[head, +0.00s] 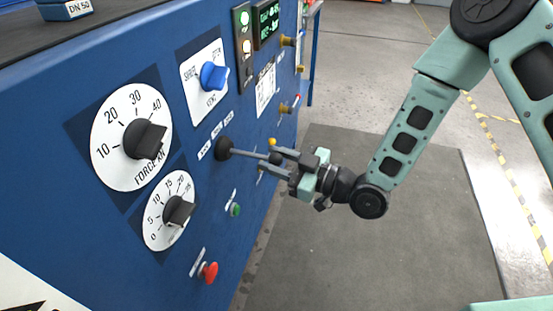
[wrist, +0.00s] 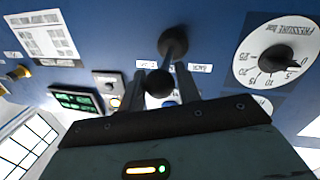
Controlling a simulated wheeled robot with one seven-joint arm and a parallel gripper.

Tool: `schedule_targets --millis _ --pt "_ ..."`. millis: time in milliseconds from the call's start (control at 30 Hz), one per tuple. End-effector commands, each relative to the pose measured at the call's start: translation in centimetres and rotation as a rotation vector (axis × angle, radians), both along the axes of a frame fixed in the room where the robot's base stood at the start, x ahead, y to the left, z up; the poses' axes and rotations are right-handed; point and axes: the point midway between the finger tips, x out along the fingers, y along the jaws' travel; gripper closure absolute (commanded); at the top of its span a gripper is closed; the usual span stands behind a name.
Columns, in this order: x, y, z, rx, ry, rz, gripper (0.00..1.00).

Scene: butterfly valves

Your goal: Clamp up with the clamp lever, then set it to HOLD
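The clamp lever (head: 250,154) is a thin grey rod coming out of a round black boot (head: 223,148) on the blue panel. In the wrist view its dark round knob (wrist: 160,84) sits between my two fingers, with the boot (wrist: 173,45) beyond the fingertips. My gripper (head: 280,159) is around the lever's outer end, one finger on each side. The gap between fingers and knob is too small to tell whether they press on it. Small white label plates (head: 216,132) lie beside the boot; their words are too small to read surely.
The panel carries a force dial (head: 146,139), a smaller dial (head: 178,210), a blue selector (head: 213,76), a green button (head: 235,210) and a red button (head: 208,272). Brass fittings (head: 287,41) stick out farther along. Grey floor mat (head: 380,250) lies clear to the right.

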Motion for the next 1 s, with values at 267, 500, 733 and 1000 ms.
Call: schedule_targets --millis 267,500,733,1000 --pt "0.0 0.0 0.0 0.0 0.0 -0.001 0.51" --pt "0.0 -0.2 0.0 0.0 0.0 -0.001 0.51" --pt "-1.3 -2.8 -0.1 -0.001 0.003 -0.005 0.51" --pt "-4.4 -8.4 -0.1 0.0 0.004 -0.005 0.51"
